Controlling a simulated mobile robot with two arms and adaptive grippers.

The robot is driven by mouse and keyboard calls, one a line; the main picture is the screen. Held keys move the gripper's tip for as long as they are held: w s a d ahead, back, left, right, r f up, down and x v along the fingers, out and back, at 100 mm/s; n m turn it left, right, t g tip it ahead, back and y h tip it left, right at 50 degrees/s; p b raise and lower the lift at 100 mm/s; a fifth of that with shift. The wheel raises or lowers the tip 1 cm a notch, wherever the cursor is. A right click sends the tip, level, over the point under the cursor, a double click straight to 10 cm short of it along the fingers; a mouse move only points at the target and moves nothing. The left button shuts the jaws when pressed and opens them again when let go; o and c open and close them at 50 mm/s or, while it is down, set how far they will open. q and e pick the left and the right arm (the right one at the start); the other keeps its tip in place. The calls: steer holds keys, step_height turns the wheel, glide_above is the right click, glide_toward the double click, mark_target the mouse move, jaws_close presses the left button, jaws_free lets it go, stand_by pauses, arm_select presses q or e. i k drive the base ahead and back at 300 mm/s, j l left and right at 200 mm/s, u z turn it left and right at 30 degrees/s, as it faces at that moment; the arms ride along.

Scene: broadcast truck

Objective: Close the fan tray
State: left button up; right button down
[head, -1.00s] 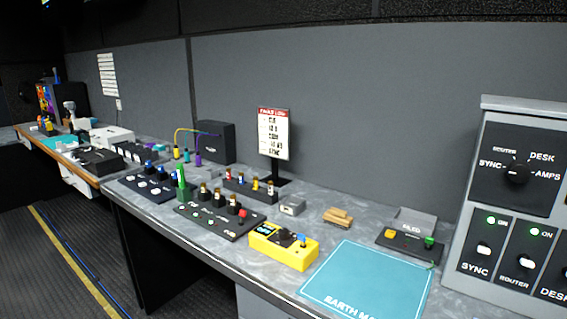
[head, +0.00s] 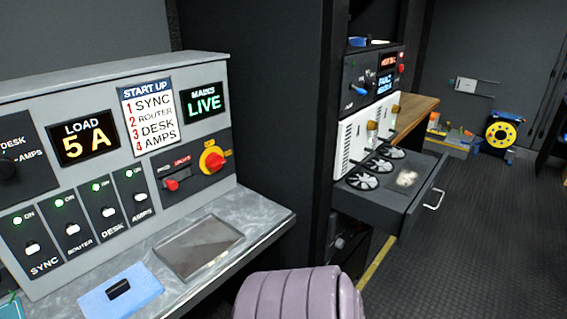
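The fan tray (head: 378,203) is a dark drawer pulled out of the equipment rack at the right of centre. Several round fans sit in it, with a pale patch (head: 407,179) near its front. A light bar handle (head: 434,199) is on its front face, which points right. White modules with brass-coloured parts (head: 358,142) stand just above and behind the tray. Neither of my grippers shows in the head view.
A lilac ribbed rounded thing (head: 298,294) stands at the bottom centre, before the rack. At left is a desk with a grey power panel (head: 120,150), a recessed tray (head: 199,247) and a blue pad (head: 120,291). The dark floor (head: 470,250) right of the drawer is clear. A yellow cable reel (head: 502,135) stands farther back.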

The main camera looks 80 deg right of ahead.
mark_target(391, 193)
steer(key=z, duration=3.6)
